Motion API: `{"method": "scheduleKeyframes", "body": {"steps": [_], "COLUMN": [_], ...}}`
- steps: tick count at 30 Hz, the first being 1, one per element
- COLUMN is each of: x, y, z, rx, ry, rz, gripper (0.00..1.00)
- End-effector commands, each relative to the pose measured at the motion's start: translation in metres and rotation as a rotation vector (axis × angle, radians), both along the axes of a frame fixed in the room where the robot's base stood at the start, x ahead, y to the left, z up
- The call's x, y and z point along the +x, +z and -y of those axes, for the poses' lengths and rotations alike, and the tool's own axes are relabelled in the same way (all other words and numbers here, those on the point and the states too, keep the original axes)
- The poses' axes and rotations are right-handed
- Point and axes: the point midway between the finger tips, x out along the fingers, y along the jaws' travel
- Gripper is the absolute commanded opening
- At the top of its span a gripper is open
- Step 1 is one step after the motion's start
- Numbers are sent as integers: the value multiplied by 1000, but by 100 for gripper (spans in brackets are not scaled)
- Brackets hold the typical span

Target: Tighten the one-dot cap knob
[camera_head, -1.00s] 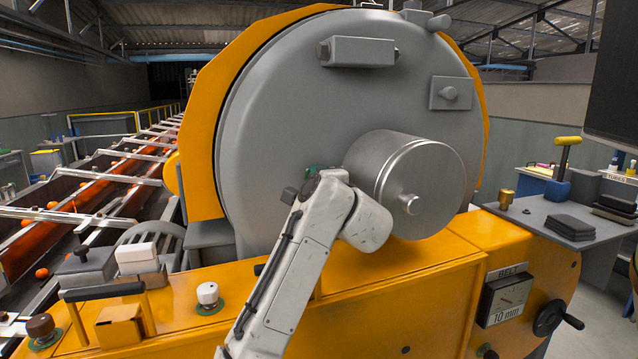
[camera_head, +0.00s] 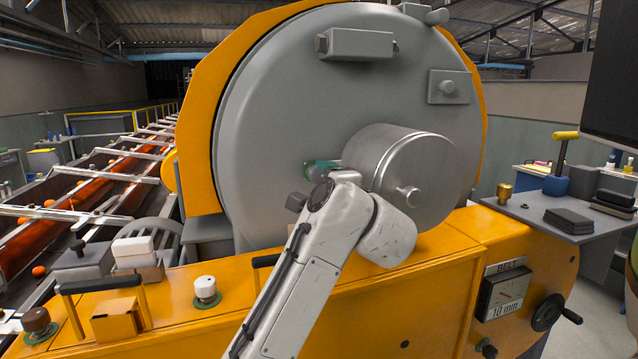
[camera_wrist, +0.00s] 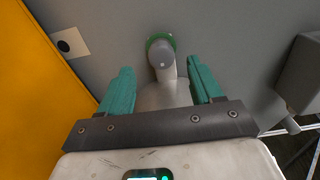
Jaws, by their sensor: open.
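In the wrist view, a grey rounded knob (camera_wrist: 160,50) with a green collar and a small pale dot stands out from the grey housing. A light plate (camera_wrist: 70,42) with one black dot is on the housing to its left. My gripper (camera_wrist: 160,66) is open, its teal fingers on either side of and below the knob's head, with nothing clasped. I cannot tell how deep the knob sits between them.
A metal cylinder (camera_head: 420,175) juts from the drum to the right of my arm. A yellow housing (camera_head: 400,300) lies below, with a white knob (camera_head: 205,284), a brown knob (camera_head: 36,318) and a black handle (camera_head: 100,285). A grey block (camera_wrist: 300,75) projects at the right in the wrist view.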

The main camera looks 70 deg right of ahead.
Motion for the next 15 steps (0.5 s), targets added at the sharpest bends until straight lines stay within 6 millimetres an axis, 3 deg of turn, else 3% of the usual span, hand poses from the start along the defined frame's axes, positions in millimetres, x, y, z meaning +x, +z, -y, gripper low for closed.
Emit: {"method": "scheduleKeyframes", "body": {"steps": [6,15], "x": [-22,-29], "y": [-3,0], "z": [-26,-35], "rx": [-1,1], "ry": [0,1], "rz": [2,0], "gripper": [65,65]}}
